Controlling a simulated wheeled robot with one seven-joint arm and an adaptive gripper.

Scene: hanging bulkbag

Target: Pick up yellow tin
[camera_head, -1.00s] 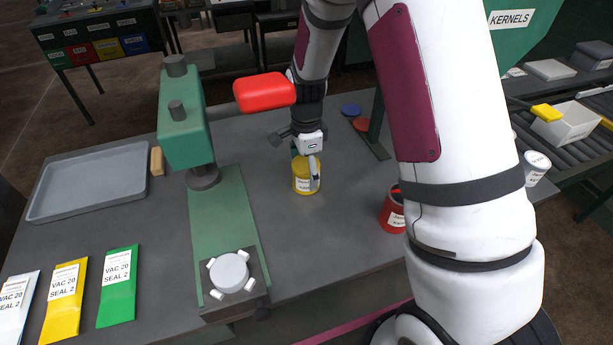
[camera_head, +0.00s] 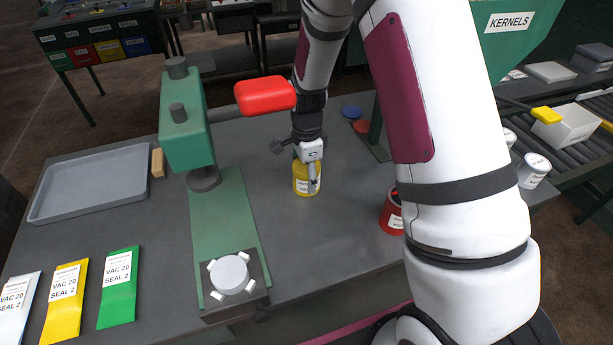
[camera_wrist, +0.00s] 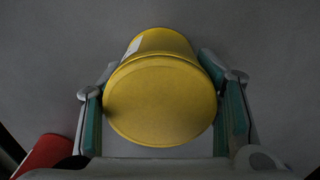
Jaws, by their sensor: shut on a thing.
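The yellow tin (camera_head: 304,184) has a white label and stands upright on the grey bench, right of the green press. My gripper (camera_head: 307,176) comes down over it from above. In the wrist view my gripper (camera_wrist: 165,105) has a green-padded finger on each side of the yellow tin (camera_wrist: 160,100), and it is shut on the tin. The tin's yellow lid faces the wrist camera. I cannot tell any gap between the tin's base and the bench.
A green press (camera_head: 187,130) with a red handle (camera_head: 265,93) stands close left of my gripper. A red tin (camera_head: 392,212) stands to the right, also seen in the wrist view (camera_wrist: 45,157). A grey tray (camera_head: 95,182) and pouches (camera_head: 118,285) lie left.

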